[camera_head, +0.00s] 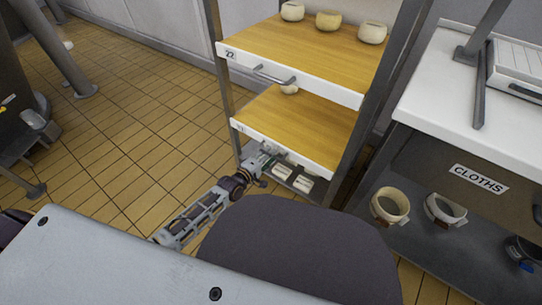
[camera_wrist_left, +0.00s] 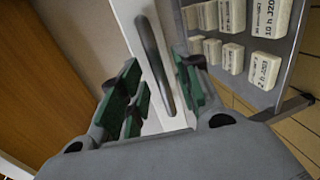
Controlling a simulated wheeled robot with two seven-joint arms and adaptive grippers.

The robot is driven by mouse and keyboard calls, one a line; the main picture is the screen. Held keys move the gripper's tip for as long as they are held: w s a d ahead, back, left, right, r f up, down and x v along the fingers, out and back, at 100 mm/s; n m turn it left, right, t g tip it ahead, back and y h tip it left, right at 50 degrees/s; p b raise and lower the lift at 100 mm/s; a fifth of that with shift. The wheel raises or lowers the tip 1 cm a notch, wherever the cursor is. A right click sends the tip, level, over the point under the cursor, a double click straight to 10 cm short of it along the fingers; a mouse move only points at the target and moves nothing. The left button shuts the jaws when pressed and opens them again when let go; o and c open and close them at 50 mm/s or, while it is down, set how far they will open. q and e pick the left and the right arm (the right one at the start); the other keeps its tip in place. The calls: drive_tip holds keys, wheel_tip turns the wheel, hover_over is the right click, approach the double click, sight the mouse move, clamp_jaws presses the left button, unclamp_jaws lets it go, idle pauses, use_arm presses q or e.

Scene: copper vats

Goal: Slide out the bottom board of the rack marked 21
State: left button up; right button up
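The rack (camera_head: 223,95) has two wooden boards with white fronts. The upper board (camera_head: 305,50) has a tag that looks like 22 and a grey bar handle (camera_head: 273,76). The lower board (camera_head: 305,118) has a small tag (camera_head: 239,126) that I cannot read surely. My left gripper (camera_head: 265,158) is at the lower board's front, hiding its handle in the head view. In the left wrist view, the handle (camera_wrist_left: 153,62) runs between the green finger pads of my left gripper (camera_wrist_left: 158,92). The fingers are open, with gaps beside the bar. My right gripper is out of view.
Pale bowls (camera_head: 328,20) stand on the upper board and one (camera_head: 289,88) on the lower. Pale labelled blocks (camera_wrist_left: 232,55) lie on a grey shelf beneath. A white counter (camera_head: 480,95) with a CLOTHS sign stands right.

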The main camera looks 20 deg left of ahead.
use_arm(q)
drive_tip(key=shift+b+x, duration=0.35)
drive_tip(key=shift+x, duration=0.75)
clamp_jaws()
